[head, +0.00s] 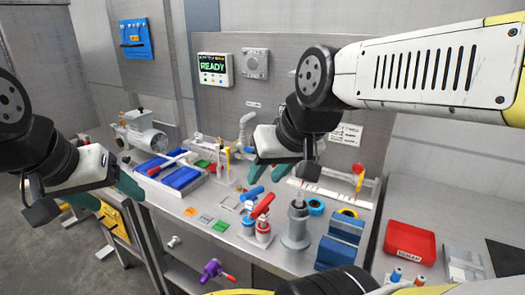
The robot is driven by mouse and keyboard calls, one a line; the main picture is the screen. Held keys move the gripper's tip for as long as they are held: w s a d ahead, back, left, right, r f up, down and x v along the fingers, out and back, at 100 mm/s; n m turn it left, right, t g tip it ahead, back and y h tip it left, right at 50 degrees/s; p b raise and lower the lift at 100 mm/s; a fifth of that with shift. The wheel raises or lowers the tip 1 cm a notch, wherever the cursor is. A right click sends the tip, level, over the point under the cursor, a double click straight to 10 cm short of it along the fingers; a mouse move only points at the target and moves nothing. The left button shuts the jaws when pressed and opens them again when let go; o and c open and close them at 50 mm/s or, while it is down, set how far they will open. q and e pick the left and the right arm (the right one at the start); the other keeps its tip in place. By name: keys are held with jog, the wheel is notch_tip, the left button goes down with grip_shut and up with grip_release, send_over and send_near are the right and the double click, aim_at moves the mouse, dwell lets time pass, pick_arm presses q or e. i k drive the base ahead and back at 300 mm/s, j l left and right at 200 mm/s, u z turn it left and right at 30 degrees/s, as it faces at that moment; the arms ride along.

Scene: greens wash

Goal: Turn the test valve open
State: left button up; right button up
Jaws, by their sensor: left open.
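Several valve-like parts show, and I cannot tell which is the test valve. A purple handle (212,269) sticks out at the bench front. A red handle (263,205) and a blue handle (251,194) sit on small fittings on the bench top. A grey pipe elbow (246,125) rises at the back. My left gripper (108,195) is open and empty, left of the bench and well apart from the handles. My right gripper (270,173) hangs over the bench, behind the red and blue handles, with its fingers apart and nothing seen between them.
A blue tray set (178,178) lies at the bench left, near a grey motor-like pump (138,132). A grey upright cylinder (296,228), a blue block (338,243) and a red bin (409,243) stand to the right. A READY panel (215,69) hangs behind.

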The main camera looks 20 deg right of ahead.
aim_at(241, 147)
jog(key=z, duration=0.5)
jog(key=i+j+u, duration=0.1)
jog(key=i+j, duration=0.2)
jog(key=j, duration=0.2)
jog(key=i+j+u, duration=0.1)
jog(key=i+j, duration=0.2)
jog(key=j, duration=0.2)
